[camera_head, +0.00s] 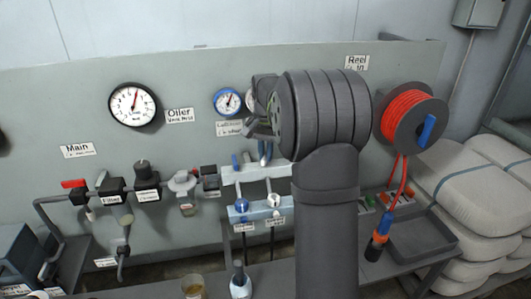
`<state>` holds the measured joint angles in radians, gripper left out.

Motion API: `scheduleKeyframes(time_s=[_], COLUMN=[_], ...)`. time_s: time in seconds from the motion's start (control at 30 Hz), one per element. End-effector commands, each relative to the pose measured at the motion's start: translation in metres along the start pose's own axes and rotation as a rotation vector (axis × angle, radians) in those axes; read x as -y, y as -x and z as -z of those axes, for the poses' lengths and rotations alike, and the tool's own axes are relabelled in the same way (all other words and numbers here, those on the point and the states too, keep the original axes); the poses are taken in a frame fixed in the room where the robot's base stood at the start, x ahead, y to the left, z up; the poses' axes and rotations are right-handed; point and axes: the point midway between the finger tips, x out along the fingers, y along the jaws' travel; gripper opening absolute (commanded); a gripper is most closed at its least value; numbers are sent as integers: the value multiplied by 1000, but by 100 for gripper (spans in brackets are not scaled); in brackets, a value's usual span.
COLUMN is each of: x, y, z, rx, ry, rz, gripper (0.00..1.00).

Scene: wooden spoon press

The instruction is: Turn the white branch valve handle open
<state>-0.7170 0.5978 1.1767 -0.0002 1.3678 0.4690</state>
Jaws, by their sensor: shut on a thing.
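The branch manifold (258,211) is a pale blue bar low on the wall panel, left of my arm. A white valve handle (273,200) is on its right part, with a label below it. A blue handle (241,205) is to its left. My gripper (256,129) is above the manifold, at the left of my thick dark wrist, which hides much of it. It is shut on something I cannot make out. Bluish parts (265,151) show just under it, and I cannot tell whether it touches them.
A pressure gauge (133,104) and a blue-rimmed gauge (227,101) are on the panel. A red-handled main valve (74,184) is at the left. An orange hose reel (411,115) and pale sacks (467,180) are at the right. A bottle (240,285) stands at the front.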

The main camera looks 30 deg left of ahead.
Motion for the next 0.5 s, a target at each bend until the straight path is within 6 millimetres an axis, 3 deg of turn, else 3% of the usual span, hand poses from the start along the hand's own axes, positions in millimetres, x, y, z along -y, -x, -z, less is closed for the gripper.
scheduleKeyframes(time_s=[0.5], x=[0], y=[2], z=[1], rx=[-4], ry=[415], rz=[1], gripper=[0])
